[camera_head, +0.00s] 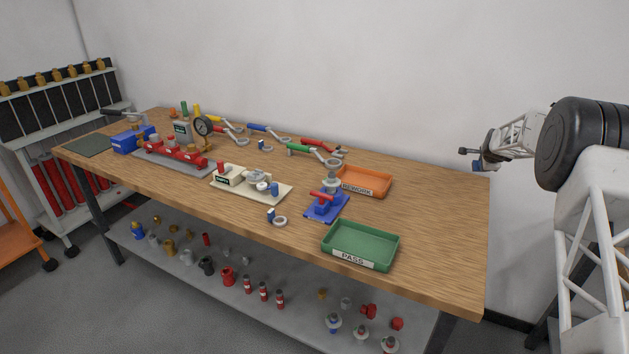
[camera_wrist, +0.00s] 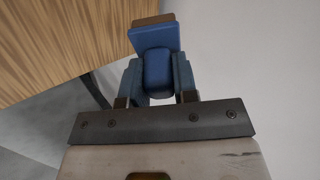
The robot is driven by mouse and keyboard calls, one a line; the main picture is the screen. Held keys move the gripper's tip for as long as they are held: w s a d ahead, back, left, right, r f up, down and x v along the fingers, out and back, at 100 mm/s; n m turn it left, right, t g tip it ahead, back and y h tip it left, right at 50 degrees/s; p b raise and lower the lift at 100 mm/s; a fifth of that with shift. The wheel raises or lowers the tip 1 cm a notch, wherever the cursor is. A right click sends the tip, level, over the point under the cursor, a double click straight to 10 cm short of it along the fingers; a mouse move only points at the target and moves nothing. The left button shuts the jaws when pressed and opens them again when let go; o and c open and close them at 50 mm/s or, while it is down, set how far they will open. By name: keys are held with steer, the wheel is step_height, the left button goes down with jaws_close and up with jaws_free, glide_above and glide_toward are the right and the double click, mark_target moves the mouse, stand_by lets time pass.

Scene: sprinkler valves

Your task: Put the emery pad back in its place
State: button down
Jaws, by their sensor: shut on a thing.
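The emery pad is a blue block with a blue plate and a brown face, and in the wrist view the pad (camera_wrist: 155,38) sits at the tips of my gripper (camera_wrist: 157,78). The fingers are shut on its blue grip from both sides. In the head view my gripper (camera_head: 482,160) is at the far right, near the back right corner of the workbench (camera_head: 440,220). Only a small blue patch shows there, so the pad's exact outline is hard to tell. The wrist view shows the pad over pale floor or wall, just beside the wooden edge. I cannot make out a marked place for the pad.
A green PASS tray (camera_head: 360,262) and an orange REWORK tray (camera_head: 366,191) stand on the right half. A blue fixture (camera_head: 327,209), a cream plate (camera_head: 272,190), a red manifold (camera_head: 170,152) and several wrenches crowd the middle and left. The right end of the bench is clear.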

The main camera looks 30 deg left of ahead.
steer(key=s+a+r+n+g, duration=0.1)
steer(key=s+a+n+g, duration=0.15)
steer(key=a, duration=1.25)
steer(key=s+a+r+n+g, duration=0.1)
steer(key=s+a+n+g, duration=0.2)
steer(key=a, duration=1.3)
steer(key=s+a+r+n, duration=0.1)
steer(key=s+a+n, duration=0.3)
steer(key=s+a, duration=0.5)
steer(key=s+a+r+n+h, duration=0.1)
steer(key=s+a+n, duration=0.3)
steer(key=s+a, duration=0.6)
steer(key=a+r+g, duration=0.1)
steer(key=a, duration=0.8)
steer(key=shift+a+n, duration=0.2)
steer(key=shift+n, duration=0.15)
steer(key=shift+f, duration=3.1)
steer(key=shift+f, duration=0.15)
steer(key=shift+f, duration=1.75)
